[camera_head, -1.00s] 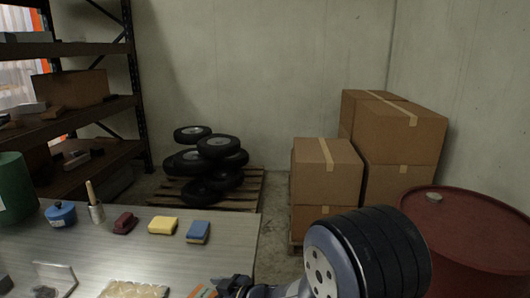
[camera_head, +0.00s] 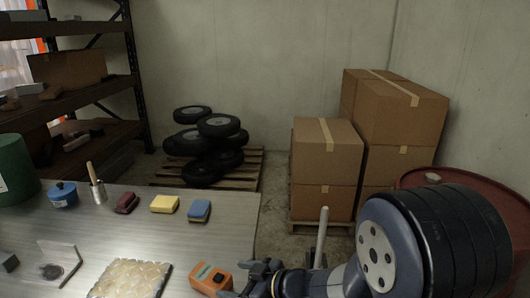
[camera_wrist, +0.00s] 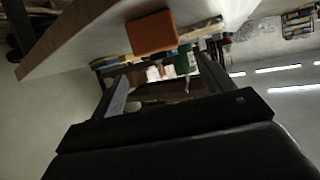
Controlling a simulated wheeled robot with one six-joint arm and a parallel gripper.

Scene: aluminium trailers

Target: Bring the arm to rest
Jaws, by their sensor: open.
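My gripper (camera_head: 262,278) is at the bottom of the head view, just right of the orange device at the table's right edge. My arm reaches in from the lower right. In the wrist view my gripper (camera_wrist: 165,85) shows two fingers spread apart with nothing held between them. The orange device (camera_head: 211,279) lies on the metal table (camera_head: 225,235); an orange block-like thing, likely the same device, shows beyond the fingers in the wrist view (camera_wrist: 152,33).
On the table are a yellow sponge (camera_head: 164,204), a blue-yellow sponge (camera_head: 199,210), a dark red block (camera_head: 127,203), a blue pot (camera_head: 62,195) and a patterned pad (camera_head: 130,279). Cardboard boxes (camera_head: 327,165), a red drum (camera_head: 480,185) and stacked tyres (camera_head: 207,140) stand beyond.

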